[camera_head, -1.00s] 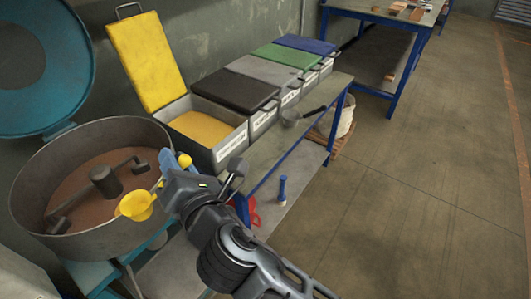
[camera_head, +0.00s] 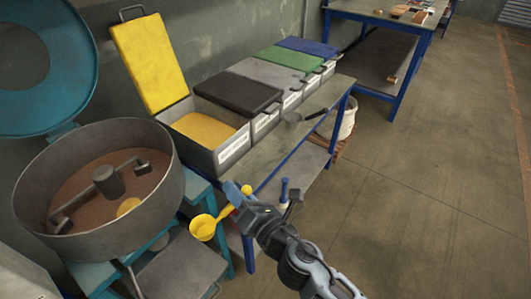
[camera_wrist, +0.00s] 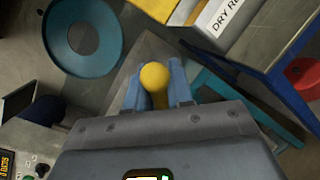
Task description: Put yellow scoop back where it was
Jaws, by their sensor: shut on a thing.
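The yellow scoop (camera_head: 203,228) is in my gripper (camera_head: 238,195), which is shut on its handle. The scoop's bowl hangs to the left of the fingers, in front of the mixing drum's right side and clear of its rim.
The round mixing drum (camera_head: 165,205) holds brown material with a yellow patch (camera_head: 128,207) on it. Bins with black (camera_head: 238,88), grey, green and blue lids line the bench. Open floor lies to the right.

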